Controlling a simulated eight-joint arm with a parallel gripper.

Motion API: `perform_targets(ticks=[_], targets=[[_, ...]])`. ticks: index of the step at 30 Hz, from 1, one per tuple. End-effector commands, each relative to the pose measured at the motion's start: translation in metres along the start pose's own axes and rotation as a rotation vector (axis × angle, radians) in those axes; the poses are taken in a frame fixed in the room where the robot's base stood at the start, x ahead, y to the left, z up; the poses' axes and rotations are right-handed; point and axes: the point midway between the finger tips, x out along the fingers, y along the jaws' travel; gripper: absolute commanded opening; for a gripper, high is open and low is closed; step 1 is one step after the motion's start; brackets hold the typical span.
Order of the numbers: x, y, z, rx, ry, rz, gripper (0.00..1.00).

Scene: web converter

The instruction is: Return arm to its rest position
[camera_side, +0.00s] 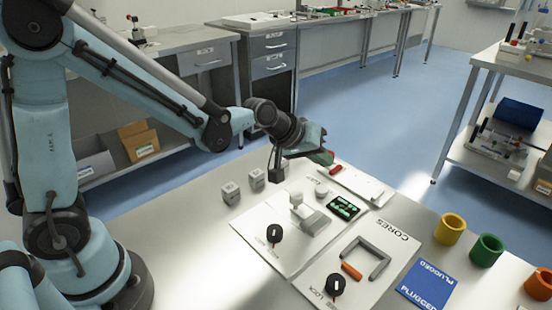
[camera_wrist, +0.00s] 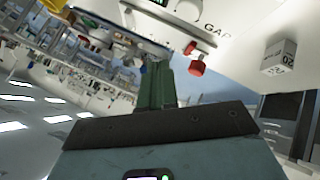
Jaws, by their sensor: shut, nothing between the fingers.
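My arm reaches from the left across the white table in the side view, bent at the elbow. My gripper (camera_side: 324,157) is above the far part of the table, near a red knob (camera_side: 335,169). In the wrist view my gripper's fingers (camera_wrist: 155,80) are together, with nothing seen between them. The red knob (camera_wrist: 196,68) shows to the right of the fingers, apart from them in that picture. I cannot tell the exact height of the fingertips over the table.
Several small grey cubes (camera_side: 257,178) stand left of the panel with a black dial (camera_side: 274,234) and green display (camera_side: 343,207). Front left table is clear.

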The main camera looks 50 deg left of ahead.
Motion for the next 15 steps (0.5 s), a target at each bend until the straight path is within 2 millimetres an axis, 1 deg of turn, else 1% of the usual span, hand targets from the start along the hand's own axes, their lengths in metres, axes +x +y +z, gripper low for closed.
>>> perform_targets(ticks=[11,14,15], targets=[[-0.002,0.000,0.000,0.005,0.000,-0.002,0.00],[-0.013,-0.002,0.000,0.029,0.000,-0.014,0.00],[-0.020,-0.003,0.000,0.045,-0.001,-0.022,0.00]])
